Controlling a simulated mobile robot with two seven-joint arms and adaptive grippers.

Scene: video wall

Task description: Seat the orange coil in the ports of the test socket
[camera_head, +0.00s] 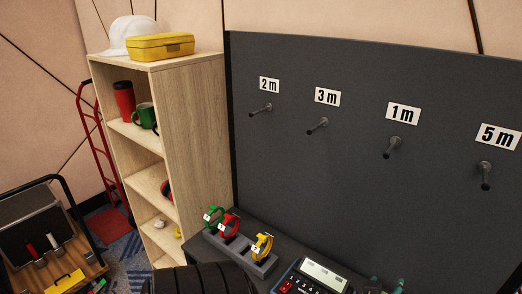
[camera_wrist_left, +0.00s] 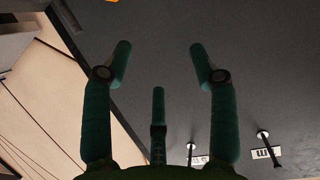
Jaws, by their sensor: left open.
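My left gripper (camera_wrist_left: 158,48) shows in its wrist view with its teal fingers spread wide and nothing between them. A small orange patch (camera_wrist_left: 112,1) is cut off at the top edge of that view, beyond the fingertips; I cannot tell whether it is the orange coil. No orange coil is clearly visible in the head view. A device with a pale screen and red keys (camera_head: 315,276) stands at the bottom of the head view; whether it carries the test socket I cannot tell, and no ports show. Teal parts at its right look like gripper fingers, mostly cut off.
A dark rack (camera_head: 262,264) holds a green coil (camera_head: 213,214), a red coil (camera_head: 229,225) and a yellow coil (camera_head: 262,246). Empty pegs stick out of the dark wall panel (camera_head: 350,190) under length labels. A wooden shelf (camera_head: 196,130) stands at the left.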

